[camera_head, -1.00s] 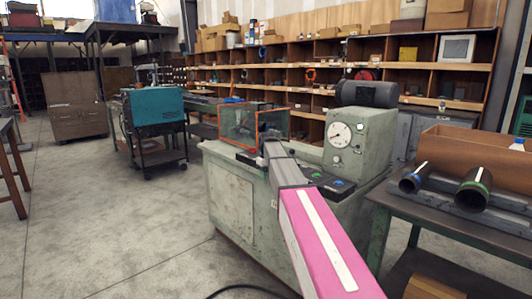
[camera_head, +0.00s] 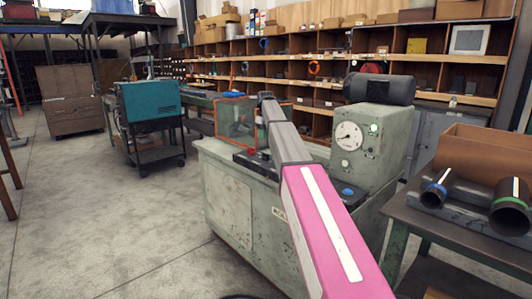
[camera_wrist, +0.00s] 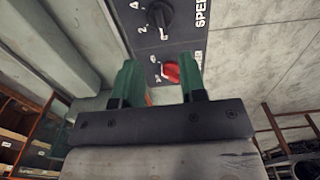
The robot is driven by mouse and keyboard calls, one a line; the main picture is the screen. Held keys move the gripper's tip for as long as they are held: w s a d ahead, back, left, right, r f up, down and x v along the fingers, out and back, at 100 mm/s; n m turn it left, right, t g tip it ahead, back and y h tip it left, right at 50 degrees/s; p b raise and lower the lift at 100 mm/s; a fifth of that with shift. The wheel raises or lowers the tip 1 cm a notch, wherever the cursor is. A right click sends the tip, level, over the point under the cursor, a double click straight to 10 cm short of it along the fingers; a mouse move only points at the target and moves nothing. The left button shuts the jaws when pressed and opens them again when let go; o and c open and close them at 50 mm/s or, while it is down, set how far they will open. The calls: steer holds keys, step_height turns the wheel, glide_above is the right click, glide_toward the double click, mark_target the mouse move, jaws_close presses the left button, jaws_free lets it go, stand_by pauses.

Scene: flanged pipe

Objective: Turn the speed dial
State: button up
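The speed dial (camera_wrist: 160,14) is a black knob with a pale pointer mark on a dark panel at the top of the wrist view. Numbers and the partly cut-off word "SPEED" are printed beside it. My gripper (camera_wrist: 159,60) has two green fingers spread apart with nothing held between them. The dial lies beyond the fingertips in the picture, and I see no contact. A red knob (camera_wrist: 171,72) on the same panel shows between the fingers. In the head view I cannot make out the dial, and my arm covers part of the green machine (camera_head: 230,195).
The machine carries a gauge (camera_head: 348,136), a lit green lamp (camera_head: 373,128) and a clear orange-edged guard (camera_head: 234,122). A bench at the right holds dark pipes (camera_head: 510,205). A teal cabinet on a cart (camera_head: 150,102) stands left. The floor at left is open.

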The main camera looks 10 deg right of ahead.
mark_target(266, 157)
step_height(266, 157, down, 10)
steer(key=shift+r, duration=0.15)
steer(key=shift+c, duration=0.3)
jaws_close()
